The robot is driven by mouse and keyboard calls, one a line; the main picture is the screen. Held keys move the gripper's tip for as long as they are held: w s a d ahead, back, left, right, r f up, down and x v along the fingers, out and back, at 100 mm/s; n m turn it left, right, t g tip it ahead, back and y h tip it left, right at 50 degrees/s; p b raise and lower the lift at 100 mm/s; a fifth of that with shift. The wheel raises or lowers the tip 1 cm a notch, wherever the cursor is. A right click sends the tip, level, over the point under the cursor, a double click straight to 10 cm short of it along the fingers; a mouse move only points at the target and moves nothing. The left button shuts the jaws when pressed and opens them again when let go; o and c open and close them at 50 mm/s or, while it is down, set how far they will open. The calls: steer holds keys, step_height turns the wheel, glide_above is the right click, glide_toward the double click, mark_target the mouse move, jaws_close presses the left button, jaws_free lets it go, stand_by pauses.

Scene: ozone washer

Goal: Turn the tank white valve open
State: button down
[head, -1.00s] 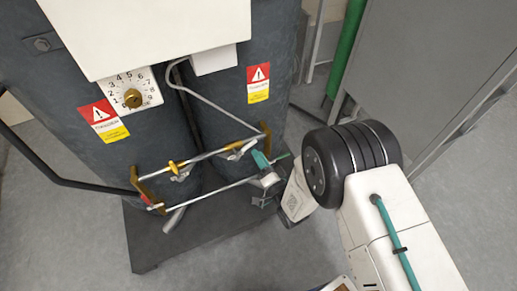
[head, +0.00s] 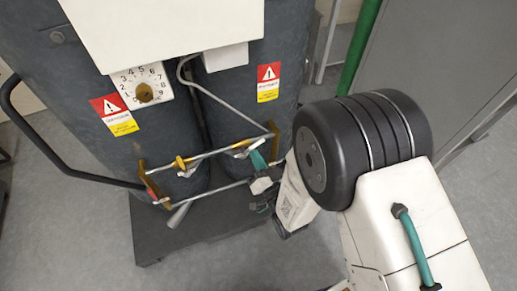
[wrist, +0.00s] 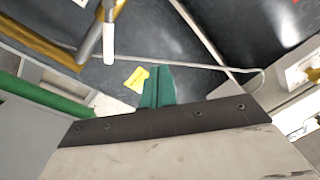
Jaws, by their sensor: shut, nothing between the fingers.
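The dark twin tank (head: 90,105) stands on a flat base in the head view, with two slim metal pipes running across its lower front between brass brackets. A small white valve handle (head: 243,150) is on the upper pipe near its right end. A white handle (wrist: 108,43) beside a pipe also shows at the upper left of the wrist view. My gripper (head: 259,163), with teal fingers, is just below and right of the white valve in the head view. Its fingers (wrist: 156,88) are together and empty in the wrist view. I cannot tell whether they touch the valve or pipe.
A yellow valve (head: 182,163) sits on the upper pipe to the left. A white panel (head: 165,30) and a numbered dial (head: 144,91) are above the pipes. A black bar handle (head: 45,145) juts out left. A grey cabinet (head: 440,60) and green pipe (head: 360,45) stand right.

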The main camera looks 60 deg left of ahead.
steer(key=d+n+t+h, duration=0.2)
steer(key=d+n, duration=0.3)
steer(key=n, duration=0.6)
steer(key=w+a+f, duration=0.3)
steer(key=a, duration=0.7)
steer(key=shift+a+f, duration=0.35)
steer(key=shift+f, duration=0.05)
steer(key=shift+f, duration=0.1)
